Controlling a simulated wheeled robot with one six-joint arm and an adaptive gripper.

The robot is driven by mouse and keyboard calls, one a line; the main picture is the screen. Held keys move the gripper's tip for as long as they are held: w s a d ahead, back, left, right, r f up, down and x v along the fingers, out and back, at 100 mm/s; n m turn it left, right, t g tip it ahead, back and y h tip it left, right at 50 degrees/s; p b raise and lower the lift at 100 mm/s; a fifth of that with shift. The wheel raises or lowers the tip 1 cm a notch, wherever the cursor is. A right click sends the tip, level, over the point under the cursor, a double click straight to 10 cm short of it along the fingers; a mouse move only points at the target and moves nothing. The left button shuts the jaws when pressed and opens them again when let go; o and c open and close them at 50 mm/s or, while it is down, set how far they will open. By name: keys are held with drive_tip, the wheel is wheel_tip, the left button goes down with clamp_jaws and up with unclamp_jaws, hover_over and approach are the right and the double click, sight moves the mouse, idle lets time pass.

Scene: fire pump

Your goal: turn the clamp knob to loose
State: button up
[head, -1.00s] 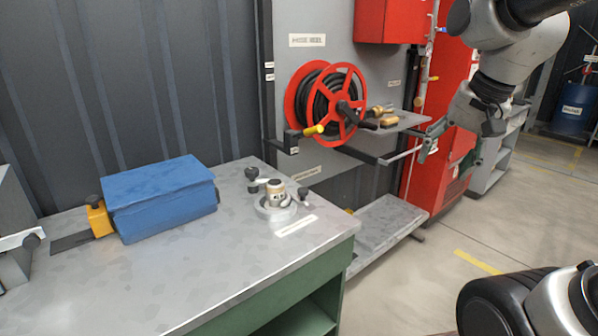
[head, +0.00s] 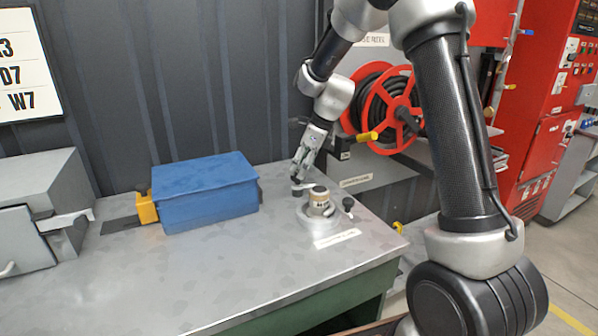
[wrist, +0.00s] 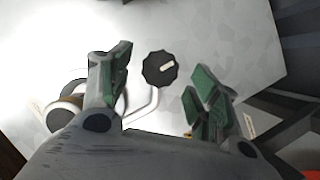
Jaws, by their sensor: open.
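The clamp knob (wrist: 160,69) is black and lobed with a pale pointer mark on top. In the wrist view it lies beyond and roughly between my open fingers, nothing touching it. In the head view my gripper (head: 298,178) points down over the left side of the round clamp fixture (head: 318,222) on the bench, and largely hides the knob there. My gripper also shows in the wrist view (wrist: 160,92), with green pads and empty jaws. A tan-topped cylinder (head: 319,198) stands in the fixture; a second black knob (head: 348,203) is on its right.
A metal bench (head: 200,275) carries the fixture, a blue box (head: 205,190) with a yellow latch, and a grey device (head: 40,205) at left. A red hose reel (head: 390,108) with a yellow handle is close behind my gripper. The bench front is clear.

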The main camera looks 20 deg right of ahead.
drive_tip(key=shift+x, duration=1.15)
drive_tip(key=shift+d, duration=0.1)
drive_tip(key=shift+c, duration=0.4)
drive_tip(key=c, duration=0.9)
drive_tip(key=shift+c, duration=0.2)
